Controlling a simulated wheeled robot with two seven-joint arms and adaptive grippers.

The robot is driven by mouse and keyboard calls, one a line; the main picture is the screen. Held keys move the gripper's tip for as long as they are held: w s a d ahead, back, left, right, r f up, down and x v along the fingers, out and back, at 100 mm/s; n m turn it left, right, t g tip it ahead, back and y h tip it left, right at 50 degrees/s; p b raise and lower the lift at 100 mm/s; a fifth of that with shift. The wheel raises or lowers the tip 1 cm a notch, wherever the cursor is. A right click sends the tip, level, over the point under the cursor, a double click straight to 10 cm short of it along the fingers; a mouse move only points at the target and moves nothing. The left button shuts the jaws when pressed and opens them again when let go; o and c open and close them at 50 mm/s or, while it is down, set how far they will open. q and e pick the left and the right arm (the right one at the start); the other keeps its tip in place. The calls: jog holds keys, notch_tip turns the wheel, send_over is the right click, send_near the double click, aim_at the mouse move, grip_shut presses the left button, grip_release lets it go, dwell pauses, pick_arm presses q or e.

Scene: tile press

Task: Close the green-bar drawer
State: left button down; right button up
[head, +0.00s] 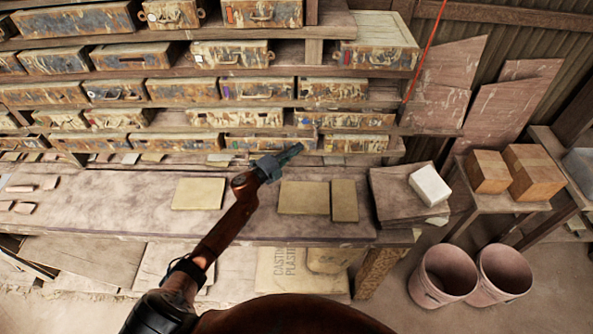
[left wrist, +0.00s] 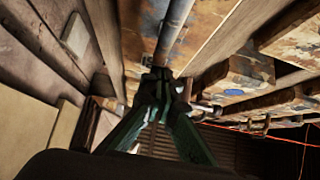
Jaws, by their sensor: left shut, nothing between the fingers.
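Weathered tan and grey drawers fill the wall rack in the head view. I cannot clearly make out a green bar on any of them. A drawer at the upper right (head: 378,56) stands out from the rack, with its top showing. My left gripper (head: 298,149) is shut and empty, its teal fingers in front of the lowest drawer row, near a drawer at the right end (head: 355,143). Contact cannot be told. In the left wrist view the shut fingers (left wrist: 158,88) point toward the rack, and a drawer with a blue oval (left wrist: 235,80) is to their right. My right gripper is not in view.
The workbench (head: 130,205) below the rack holds flat tan boards (head: 198,194) and small tiles. A red cord (head: 427,50) hangs at the upper right.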

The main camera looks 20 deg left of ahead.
pick_arm(q)
jog(key=s+d+v, duration=0.1)
jog(key=d+v, duration=0.1)
jog(key=v, duration=1)
jog(key=shift+s+d, duration=0.2)
jog(key=shift+d, duration=0.1)
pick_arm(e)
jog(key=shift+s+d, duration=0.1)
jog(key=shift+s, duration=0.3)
